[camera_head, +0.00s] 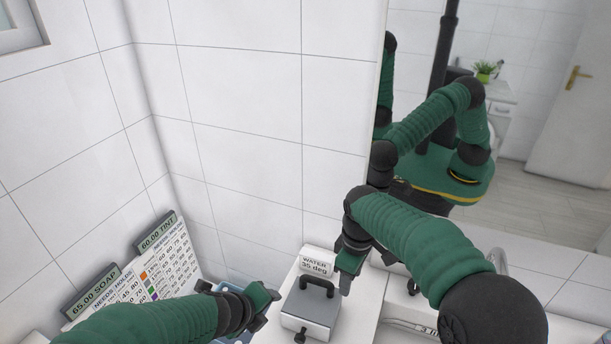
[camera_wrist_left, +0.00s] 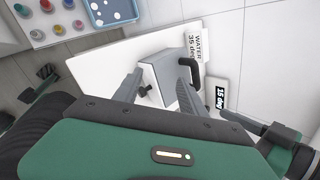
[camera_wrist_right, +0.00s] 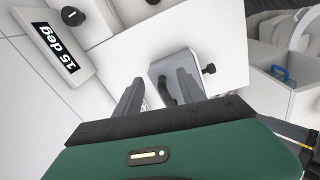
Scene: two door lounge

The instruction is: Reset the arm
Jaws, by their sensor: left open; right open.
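My right gripper (camera_head: 345,275) is open, pointing down just above and behind a grey metal box (camera_head: 311,312) with a black handle and a black knob. In the right wrist view its two fingers (camera_wrist_right: 160,90) are apart, with the box (camera_wrist_right: 192,62) beyond them. My left gripper (camera_head: 266,308) is open at the left of the box. In the left wrist view its fingers (camera_wrist_left: 158,85) are spread with the box (camera_wrist_left: 160,74) beyond them. Nothing shows held in either gripper. I cannot tell whether any finger touches the box.
A "WATER 35 deg" label (camera_head: 316,265) stands behind the box, and a "15 deg" display (camera_wrist_right: 62,47) shows in the right wrist view. Chart boards (camera_head: 155,270) lean at the left wall. Several coloured bottles (camera_wrist_left: 50,22) stand near a blue tray (camera_wrist_left: 110,10). A mirror (camera_head: 540,130) is at right.

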